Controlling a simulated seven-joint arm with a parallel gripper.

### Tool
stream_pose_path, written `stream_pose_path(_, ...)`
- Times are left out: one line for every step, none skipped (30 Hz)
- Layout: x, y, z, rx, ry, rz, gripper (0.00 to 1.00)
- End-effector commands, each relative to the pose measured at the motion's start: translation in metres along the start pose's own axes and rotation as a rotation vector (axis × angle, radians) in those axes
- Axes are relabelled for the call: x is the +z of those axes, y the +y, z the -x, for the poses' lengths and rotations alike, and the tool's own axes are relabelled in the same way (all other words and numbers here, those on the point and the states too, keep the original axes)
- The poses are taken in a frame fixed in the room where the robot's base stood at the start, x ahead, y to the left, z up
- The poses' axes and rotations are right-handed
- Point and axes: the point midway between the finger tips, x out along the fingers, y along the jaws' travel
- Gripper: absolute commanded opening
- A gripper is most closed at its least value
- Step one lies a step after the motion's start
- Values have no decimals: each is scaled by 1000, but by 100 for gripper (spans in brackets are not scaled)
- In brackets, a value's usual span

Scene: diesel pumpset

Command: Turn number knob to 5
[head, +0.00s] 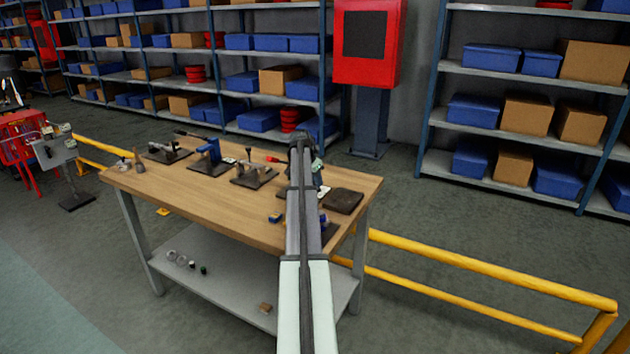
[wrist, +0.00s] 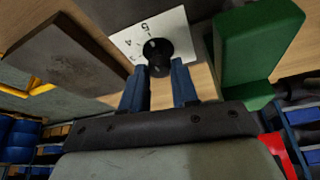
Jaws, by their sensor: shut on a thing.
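The black number knob (wrist: 158,55) shows in the wrist view on a white plate (wrist: 178,25) with printed numbers. A 5 and a 4 can be made out on the plate; another mark is partly hidden by the knob. Which number the knob points at cannot be told. My gripper (wrist: 160,69) has its two blue fingers on either side of the knob and is shut on it. In the head view my arm hides the knob and the gripper tips.
A green block (wrist: 258,50) stands close right of the knob in the wrist view. A dark flat plate (head: 343,201) lies on the wooden table (head: 190,205). Clamps and small tools stand at the table's back left. A yellow rail (head: 480,266) runs right.

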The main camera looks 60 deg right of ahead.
Motion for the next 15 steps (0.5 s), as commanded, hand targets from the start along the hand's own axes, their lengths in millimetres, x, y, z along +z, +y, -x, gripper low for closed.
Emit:
stream_pose_path(0, -1, 0, 3, -1, -8, 0)
stream_pose_path(0, -1, 0, 5, -1, -13, 0)
stream_pose_path(0, -1, 0, 8, -1, -19, 0)
stream_pose_path(0, -1, 0, 9, -1, -22, 0)
stream_pose_path(0, 0, 0, 10, -1, -24, 0)
stream_pose_path(0, 0, 0, 11, -1, -27, 0)
stream_pose_path(0, 0, 0, 12, -1, -28, 0)
stream_pose_path(0, 0, 0, 12, -1, -29, 0)
stream_pose_path(0, 0, 0, 12, -1, -29, 0)
stream_pose_path(0, 0, 0, 12, -1, -29, 0)
stream_pose_path(0, 0, 0, 12, -1, -29, 0)
stream_pose_path(0, 0, 0, 12, -1, -29, 0)
stream_pose_path(0, 0, 0, 12, -1, -29, 0)
stream_pose_path(0, 0, 0, 12, -1, -29, 0)
stream_pose_path(0, 0, 0, 12, -1, -29, 0)
